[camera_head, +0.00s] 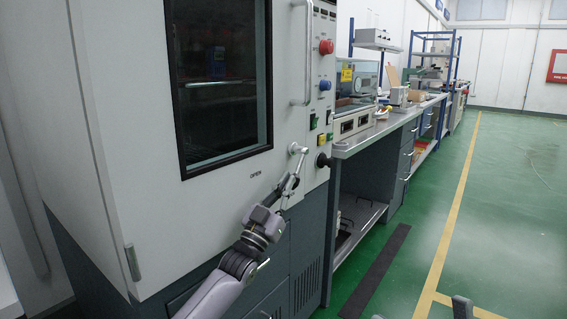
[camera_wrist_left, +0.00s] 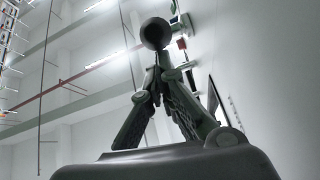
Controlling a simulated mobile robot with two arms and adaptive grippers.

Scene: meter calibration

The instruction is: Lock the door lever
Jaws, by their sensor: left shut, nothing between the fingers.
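The door lever (camera_head: 297,150) is a small pale metal handle at the right edge of the white cabinet door (camera_head: 130,140), beside the OPEN marking. My left gripper (camera_head: 292,182) is just below the lever with its fingers pointing up at it. In the left wrist view its fingers (camera_wrist_left: 158,72) come together at the tips with nothing held between them. A round dark knob end (camera_wrist_left: 155,33) shows just beyond the fingertips there. I cannot tell whether the fingertips touch the lever.
A black knob (camera_head: 322,160), a blue button (camera_head: 325,85) and a red button (camera_head: 326,47) sit on the panel right of the lever. A vertical door handle (camera_head: 303,55) is above. A workbench (camera_head: 375,130) stands to the right, with open green floor (camera_head: 500,190) beyond.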

